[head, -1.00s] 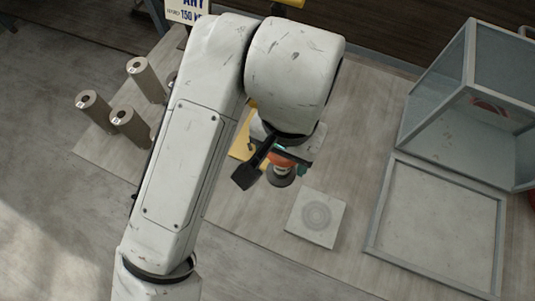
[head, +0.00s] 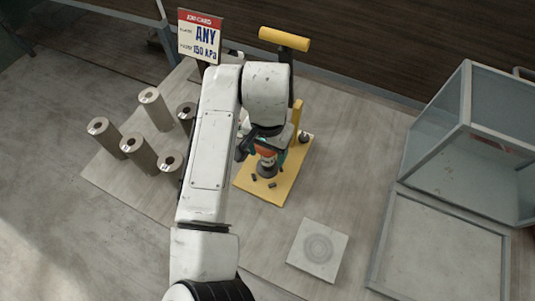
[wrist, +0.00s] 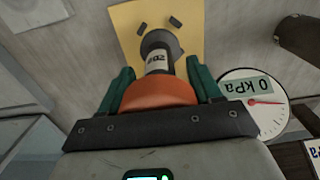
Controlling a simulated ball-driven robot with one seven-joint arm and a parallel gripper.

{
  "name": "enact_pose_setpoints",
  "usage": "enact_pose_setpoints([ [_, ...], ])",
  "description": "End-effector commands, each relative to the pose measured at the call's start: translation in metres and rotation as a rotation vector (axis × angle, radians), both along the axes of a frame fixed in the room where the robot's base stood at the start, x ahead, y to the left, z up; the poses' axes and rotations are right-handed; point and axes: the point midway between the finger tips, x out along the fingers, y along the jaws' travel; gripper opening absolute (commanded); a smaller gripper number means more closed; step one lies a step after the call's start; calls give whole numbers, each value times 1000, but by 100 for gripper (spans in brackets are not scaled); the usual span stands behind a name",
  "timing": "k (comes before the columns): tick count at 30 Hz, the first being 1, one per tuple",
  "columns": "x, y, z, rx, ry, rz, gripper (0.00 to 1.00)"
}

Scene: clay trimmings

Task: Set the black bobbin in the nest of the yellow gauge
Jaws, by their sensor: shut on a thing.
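My gripper (wrist: 160,88) has green fingers, shut on the black bobbin (wrist: 158,42), whose dark flared end and pale label "202" show beyond an orange band between the fingers. The bobbin's dark end also shows in the head view (head: 266,171), below the orange. The yellow gauge (head: 283,190) is a flat yellow plate with short dark pegs (head: 272,185) and an upright yellow post. It also shows in the wrist view (wrist: 130,20). The bobbin is over the plate beside the pegs. I cannot tell whether it touches. My arm and the bobbin hide part of the plate.
Several grey-brown tubes (head: 138,151) and a darker one (head: 187,112) stand at the left. A sign (head: 201,37) reads "ANY 150 kPa". A dial (wrist: 253,100) reads 0 kPa. A square ringed plate (head: 318,248) and a glass-sided case (head: 480,140) are at the right.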

Motion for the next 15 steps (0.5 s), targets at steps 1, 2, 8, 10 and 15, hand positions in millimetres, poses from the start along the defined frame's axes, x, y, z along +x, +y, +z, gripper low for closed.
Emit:
enact_pose_setpoints([
  [1,3,1,-3,1,2,0,25],
  [2,5,2,-6,1,3,0,25],
  [8,3,1,-30,1,3,0,25],
  [10,3,1,-34,0,0,0,25],
  [15,3,1,-35,1,0,-1,25],
])
